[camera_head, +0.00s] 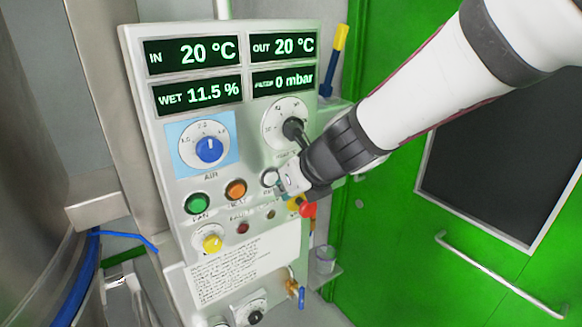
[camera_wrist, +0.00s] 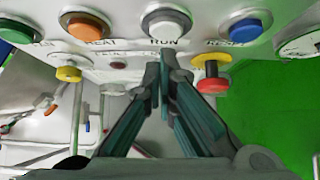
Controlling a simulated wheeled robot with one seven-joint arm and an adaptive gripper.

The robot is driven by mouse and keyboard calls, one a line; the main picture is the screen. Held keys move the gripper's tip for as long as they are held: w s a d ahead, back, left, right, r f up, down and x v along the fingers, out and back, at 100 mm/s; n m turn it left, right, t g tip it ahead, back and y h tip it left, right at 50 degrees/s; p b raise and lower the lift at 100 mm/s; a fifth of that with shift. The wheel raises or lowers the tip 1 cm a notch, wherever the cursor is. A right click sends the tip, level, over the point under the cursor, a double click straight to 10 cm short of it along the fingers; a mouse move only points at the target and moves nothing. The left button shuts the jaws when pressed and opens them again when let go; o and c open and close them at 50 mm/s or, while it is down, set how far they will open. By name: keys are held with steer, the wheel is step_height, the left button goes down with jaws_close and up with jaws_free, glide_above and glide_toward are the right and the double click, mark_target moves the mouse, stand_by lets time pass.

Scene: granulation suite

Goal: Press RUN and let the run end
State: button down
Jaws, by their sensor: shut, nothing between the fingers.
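The white RUN button (camera_wrist: 165,24) is in the top middle of the wrist view, with its label RUN just below it. In the head view the button (camera_head: 268,178) shows just left of my gripper (camera_head: 283,184), partly covered by it. My gripper (camera_wrist: 164,58) is shut and empty, its fingertips just below the RUN label in the wrist view. I cannot tell whether the tips touch the panel. The control panel (camera_head: 255,258) reads IN 20 °C, OUT 20 °C, WET 11.5 % and 0 mbar.
A green FAN button (camera_head: 197,203), an orange HEAT button (camera_wrist: 88,26) and a blue RESET button (camera_wrist: 246,29) flank RUN. A red stop button on yellow (camera_wrist: 212,80) sits close right of my fingers. A steel vessel (camera_head: 30,150) stands left, a green door (camera_head: 400,240) right.

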steer(key=shift+w+a, duration=0.3)
steer(key=shift+w, duration=0.25)
